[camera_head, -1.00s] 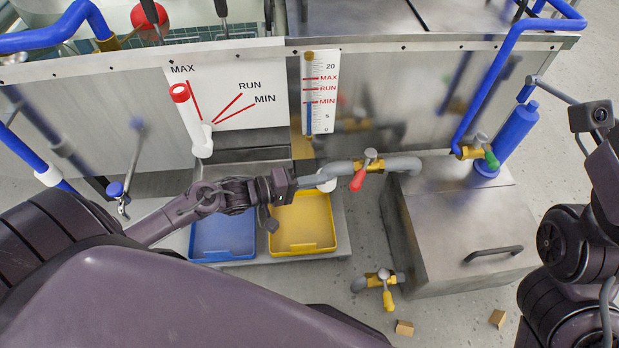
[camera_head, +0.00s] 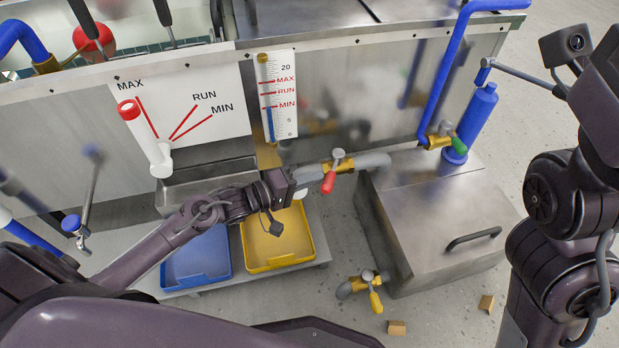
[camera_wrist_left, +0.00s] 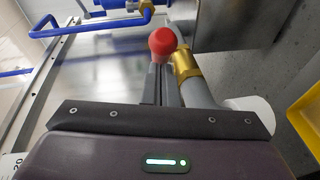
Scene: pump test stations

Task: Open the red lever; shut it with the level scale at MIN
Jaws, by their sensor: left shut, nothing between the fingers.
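The red lever (camera_head: 329,182) sits on a brass valve (camera_head: 338,166) on the grey pipe and points down across it. Its red knob (camera_wrist_left: 162,42) faces me in the left wrist view, beside the brass body (camera_wrist_left: 185,63). My left gripper (camera_head: 292,184) is shut and empty, just left of the lever. In the left wrist view its fingers (camera_wrist_left: 161,88) are together, just short of the knob; I cannot tell whether they touch it. On the level scale (camera_head: 287,120), the blue column's top is about at the red MIN line. My right gripper is out of view.
A blue tray (camera_head: 197,283) and a yellow tray (camera_head: 275,267) stand below my left arm. A steel box (camera_head: 440,215) stands right of the valve. A green lever (camera_head: 459,146) and a yellow lever (camera_head: 376,301) are nearby. A white red-tipped handle (camera_head: 146,135) stands left.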

